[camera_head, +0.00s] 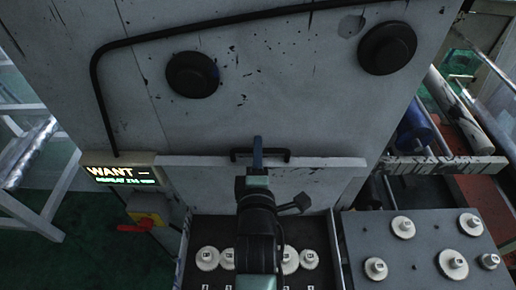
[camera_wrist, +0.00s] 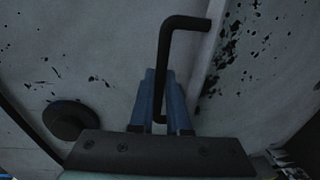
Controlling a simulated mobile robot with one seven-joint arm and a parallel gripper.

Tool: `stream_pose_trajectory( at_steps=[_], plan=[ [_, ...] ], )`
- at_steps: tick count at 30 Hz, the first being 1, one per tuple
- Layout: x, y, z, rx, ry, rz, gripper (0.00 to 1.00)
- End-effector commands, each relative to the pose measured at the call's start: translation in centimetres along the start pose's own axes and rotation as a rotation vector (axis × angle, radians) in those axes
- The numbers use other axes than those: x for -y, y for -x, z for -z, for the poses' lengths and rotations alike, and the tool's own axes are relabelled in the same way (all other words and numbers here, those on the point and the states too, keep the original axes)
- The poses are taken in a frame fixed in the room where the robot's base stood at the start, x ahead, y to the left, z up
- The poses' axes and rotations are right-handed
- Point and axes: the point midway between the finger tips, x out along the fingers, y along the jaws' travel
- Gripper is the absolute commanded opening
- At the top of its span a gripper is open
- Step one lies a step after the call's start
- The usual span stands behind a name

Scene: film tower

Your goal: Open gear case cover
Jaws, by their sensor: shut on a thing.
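The gear case cover (camera_head: 325,172) is a grey, worn panel standing raised at the back of the gear case (camera_head: 337,245). Its black bar handle (camera_head: 282,152) is near its top edge. My gripper (camera_head: 257,145) is at the handle's middle-left. In the wrist view the blue fingers of my gripper (camera_wrist: 161,75) close around one stretch of the black handle (camera_wrist: 162,55). Several white gears (camera_head: 207,258) show inside the case below the cover. My arm hides the middle of the cover and of the case.
A grey tray (camera_head: 425,235) with several white gears on pegs stands at the right. A lit display (camera_head: 122,174) and a red switch handle (camera_head: 136,228) are at the left. The machine wall (camera_head: 260,90) with two black knobs (camera_head: 192,75) rises behind the cover.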

Motion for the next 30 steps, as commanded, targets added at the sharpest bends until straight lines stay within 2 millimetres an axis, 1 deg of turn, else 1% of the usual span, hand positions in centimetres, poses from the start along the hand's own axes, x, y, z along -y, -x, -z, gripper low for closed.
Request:
stream_pose_trajectory(
  at_steps=[20,23,27,30],
  plan=[
    [0.2,0.1,0.0,0.0,0.0,-0.001,0.0],
    [0.9,0.9,0.0,0.0,-0.001,-0.022,0.0],
    [2.0,3.0,0.1,0.001,-0.001,-0.083,0.0],
    [2.3,4.3,0.1,0.002,-0.001,-0.125,0.0]
  ],
)
